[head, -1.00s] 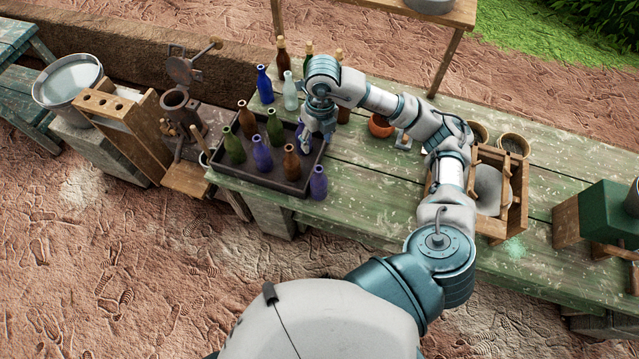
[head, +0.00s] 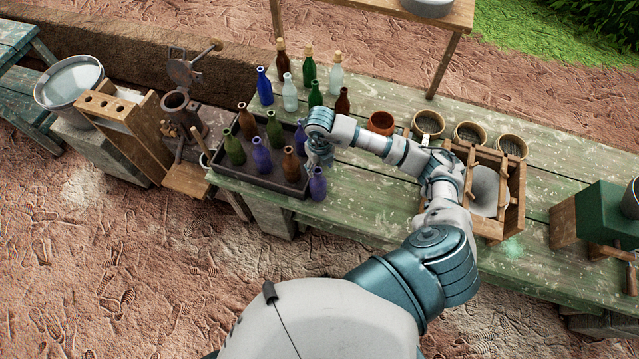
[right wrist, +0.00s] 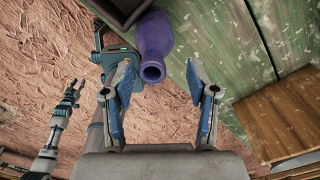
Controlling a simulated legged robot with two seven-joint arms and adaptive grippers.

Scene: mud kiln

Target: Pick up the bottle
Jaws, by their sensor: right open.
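A purple bottle (head: 318,185) stands upright on the green table, just outside the tray's near right corner. My right gripper (head: 318,158) is over the tray's right side, just behind and above this bottle. In the right wrist view the purple bottle (right wrist: 153,48) shows its open mouth toward the camera. The right gripper (right wrist: 160,78) is open there, its fingers on either side of the bottle's mouth and apart from it. A small gripper at the left of that view looks like my left gripper (right wrist: 72,92); its jaw state is too small to tell.
A dark tray (head: 250,181) holds several green, brown and blue bottles close to the right gripper. More bottles stand behind it, including a blue bottle (head: 264,88). An orange pot (head: 381,122) and a wooden frame (head: 512,205) are to the right. The table's front edge is near.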

